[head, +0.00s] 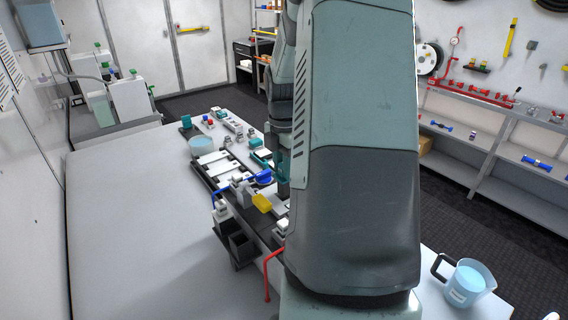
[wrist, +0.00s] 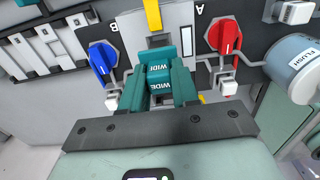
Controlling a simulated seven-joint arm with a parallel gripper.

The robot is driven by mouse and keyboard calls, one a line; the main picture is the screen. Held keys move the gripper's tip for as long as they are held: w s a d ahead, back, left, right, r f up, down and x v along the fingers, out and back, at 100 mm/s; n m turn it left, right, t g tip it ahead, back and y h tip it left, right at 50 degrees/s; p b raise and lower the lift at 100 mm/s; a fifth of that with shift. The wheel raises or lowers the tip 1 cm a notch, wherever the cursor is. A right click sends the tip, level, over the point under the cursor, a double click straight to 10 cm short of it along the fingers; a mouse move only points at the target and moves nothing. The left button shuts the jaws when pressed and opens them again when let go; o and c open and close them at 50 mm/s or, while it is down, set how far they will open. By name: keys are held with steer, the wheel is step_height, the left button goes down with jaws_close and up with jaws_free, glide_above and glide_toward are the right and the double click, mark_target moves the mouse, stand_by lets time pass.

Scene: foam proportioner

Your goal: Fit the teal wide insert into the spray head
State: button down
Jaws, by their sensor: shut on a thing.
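The teal wide insert (wrist: 160,70), marked WIDE, is between the fingers of my gripper (wrist: 160,86) in the wrist view. My gripper is shut on it and holds it in front of a grey block (wrist: 172,42) on the panel. This block, between the blue and red handles, may be the spray head, but I cannot tell for sure. The insert hides the block's lower part, and I cannot tell whether the two touch. In the head view, my arm hides most of this area, and only a bit of teal (head: 283,165) shows beside it.
A blue handle (wrist: 103,58) and a red handle (wrist: 224,36) flank the insert. A yellow lever (wrist: 153,15) stands above it. A container marked FLUSH (wrist: 296,68) is close at right. A jug (head: 466,283) stands on the bench at right. The left bench top (head: 130,230) is clear.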

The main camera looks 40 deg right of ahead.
steer(key=shift+f, duration=0.55)
steer(key=shift+f, duration=0.15)
steer(key=shift+f, duration=2.05)
steer(key=shift+c, duration=1.8)
jaws_free()
